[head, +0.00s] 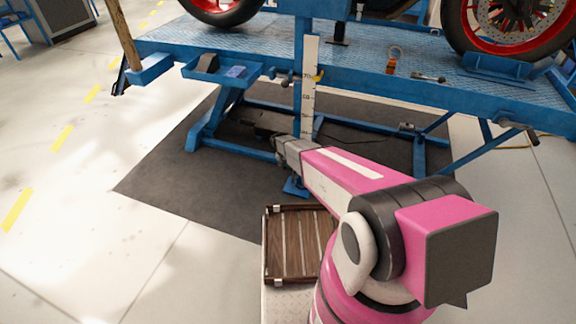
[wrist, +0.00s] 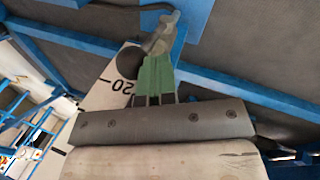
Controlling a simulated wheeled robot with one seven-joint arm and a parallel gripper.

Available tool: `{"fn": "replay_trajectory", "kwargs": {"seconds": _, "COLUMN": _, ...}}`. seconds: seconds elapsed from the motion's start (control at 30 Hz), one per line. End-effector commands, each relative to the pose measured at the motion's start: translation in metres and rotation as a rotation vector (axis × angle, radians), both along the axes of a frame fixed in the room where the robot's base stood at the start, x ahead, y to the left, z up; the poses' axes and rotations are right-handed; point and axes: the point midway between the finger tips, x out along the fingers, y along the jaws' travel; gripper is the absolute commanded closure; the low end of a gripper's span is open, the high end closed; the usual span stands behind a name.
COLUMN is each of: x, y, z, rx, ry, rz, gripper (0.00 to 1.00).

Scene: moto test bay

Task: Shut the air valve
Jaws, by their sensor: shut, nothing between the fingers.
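A small valve with a yellow handle (head: 319,76) sits on the blue upright of the lift, beside the white ruler (head: 309,92). Part of it is hidden by the ruler, so I cannot tell how the handle is turned. My gripper (head: 281,146) is low, at the foot of the ruler, below and apart from the yellow handle. In the wrist view my gripper (wrist: 168,24) has its fingers together with nothing held. The ruler (wrist: 108,95) is close behind it there; the yellow handle is not visible in that view.
The blue lift table (head: 400,75) carries a motorcycle with red wheels (head: 510,20). An orange-handled tool (head: 391,64) and another small tool (head: 428,77) lie on it. A blue side tray (head: 222,72) juts out left. A dark mat (head: 185,175) covers the floor below; the left floor is clear.

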Motion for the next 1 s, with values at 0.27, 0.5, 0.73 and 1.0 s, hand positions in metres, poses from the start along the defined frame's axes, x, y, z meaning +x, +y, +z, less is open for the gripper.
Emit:
{"fn": "replay_trajectory", "kwargs": {"seconds": 0.27, "x": -0.013, "y": -0.026, "z": 0.005, "rx": 0.204, "ry": -0.085, "rz": -0.005, "gripper": 1.00}}
{"fn": "replay_trajectory", "kwargs": {"seconds": 0.5, "x": -0.021, "y": -0.048, "z": 0.000, "rx": 0.415, "ry": -0.171, "rz": -0.006, "gripper": 1.00}}
{"fn": "replay_trajectory", "kwargs": {"seconds": 0.73, "x": -0.028, "y": -0.067, "z": -0.008, "rx": 0.600, "ry": -0.248, "rz": -0.006, "gripper": 1.00}}
{"fn": "replay_trajectory", "kwargs": {"seconds": 1.0, "x": -0.032, "y": -0.080, "z": -0.017, "rx": 0.749, "ry": -0.307, "rz": -0.003, "gripper": 1.00}}
